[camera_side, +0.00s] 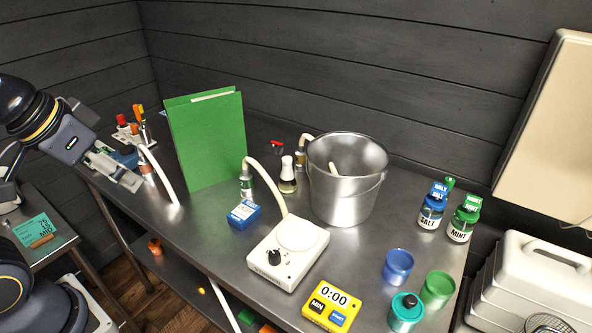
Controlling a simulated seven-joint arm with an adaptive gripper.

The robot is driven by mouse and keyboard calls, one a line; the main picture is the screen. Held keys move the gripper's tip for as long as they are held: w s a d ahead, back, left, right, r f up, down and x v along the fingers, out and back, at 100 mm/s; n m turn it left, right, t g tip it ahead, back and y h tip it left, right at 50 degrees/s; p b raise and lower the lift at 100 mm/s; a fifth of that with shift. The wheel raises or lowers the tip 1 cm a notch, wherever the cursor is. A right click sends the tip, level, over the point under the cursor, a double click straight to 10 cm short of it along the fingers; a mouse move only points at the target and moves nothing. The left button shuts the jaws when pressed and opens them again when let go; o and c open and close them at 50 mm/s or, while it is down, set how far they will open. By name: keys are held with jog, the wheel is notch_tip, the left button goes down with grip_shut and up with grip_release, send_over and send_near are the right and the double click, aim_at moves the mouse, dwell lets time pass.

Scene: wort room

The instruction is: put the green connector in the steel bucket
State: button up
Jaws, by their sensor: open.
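The green connector is most likely the metal hose end with a green band (246,185), at the end of a white hose beside the green folder's right edge. It appears upright on the steel bench. The steel bucket (343,200) stands upright to its right, with a pale stick-like thing partly visible inside. My gripper (127,175) is open and empty at the left, well apart from the green-banded connector. Its fingers are close to another hose end, with a reddish band (147,171); I cannot tell whether they touch.
A green folder (206,140) stands between my gripper and the green-banded connector. A yellow timer (331,306), cups and jars occupy the right side. The bench's front left is clear.

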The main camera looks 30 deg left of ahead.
jog(key=d+f+n+g+h, duration=0.2)
jog(key=d+n+g+h, duration=0.25)
jog(key=d+h, duration=0.55)
jog(key=w+n+t+h, duration=0.2)
jog(key=w+n+h, duration=0.3)
jog(key=w, duration=0.4)
jog(key=w+a+f+n+t, duration=0.3)
jog(key=w+a+n+t, duration=0.25)
jog(key=n, duration=0.25)
jog(key=n+t+y, duration=0.8)
jog(key=n, duration=0.6)
send_near(245, 168)
jog(key=v, duration=0.6)
jog(key=shift+s+d+f, duration=0.15)
jog(key=shift+s+d, duration=0.1)
jog(key=shift+s, duration=0.15)
jog(key=shift+w+a, duration=0.1)
jog(key=shift+w, duration=0.15)
jog(key=x, duration=1.6)
jog(key=shift+w, duration=0.15)
jog(key=shift+a, duration=0.1)
grip_shut()
